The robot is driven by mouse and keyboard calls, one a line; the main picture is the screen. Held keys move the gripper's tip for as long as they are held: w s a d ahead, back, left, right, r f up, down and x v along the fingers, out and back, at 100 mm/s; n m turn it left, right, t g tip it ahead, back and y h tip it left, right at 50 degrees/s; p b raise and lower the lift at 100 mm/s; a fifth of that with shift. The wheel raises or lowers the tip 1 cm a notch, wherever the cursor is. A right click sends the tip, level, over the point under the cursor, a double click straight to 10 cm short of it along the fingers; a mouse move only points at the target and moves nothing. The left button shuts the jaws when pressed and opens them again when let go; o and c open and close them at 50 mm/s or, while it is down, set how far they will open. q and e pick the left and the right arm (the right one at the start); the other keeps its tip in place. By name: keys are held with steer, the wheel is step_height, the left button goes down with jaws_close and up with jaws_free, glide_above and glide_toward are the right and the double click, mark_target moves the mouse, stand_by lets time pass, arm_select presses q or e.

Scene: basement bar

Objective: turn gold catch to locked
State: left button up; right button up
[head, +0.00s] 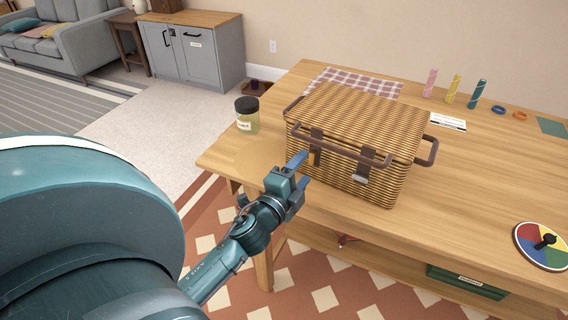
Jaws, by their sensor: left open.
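A closed wicker basket (345,165) with dark brown straps and handles stands on the wooden table. Two straps run down its front. The right strap ends in a small pale metal catch (361,178); its exact colour and setting are too small to tell. The lower end of the left strap (317,146) is close behind my gripper, and no gold catch can be made out clearly there. My left gripper (299,180) is open and empty in front of the basket's front left part. Whether it touches the basket cannot be told. My right gripper is out of view.
A jar (247,115) with a dark lid stands left of the basket. A checked cloth (355,82) lies behind it. Several coloured cylinders, rings and a card (447,121) are at the back right. A colour wheel (543,245) lies at the right. The table (460,200) between is clear.

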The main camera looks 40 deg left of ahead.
arm_select(q)
steer(key=s+d+b, duration=0.1)
steer(key=s, duration=0.8)
steer(key=shift+s+d, duration=0.15)
steer(key=shift+s, duration=0.25)
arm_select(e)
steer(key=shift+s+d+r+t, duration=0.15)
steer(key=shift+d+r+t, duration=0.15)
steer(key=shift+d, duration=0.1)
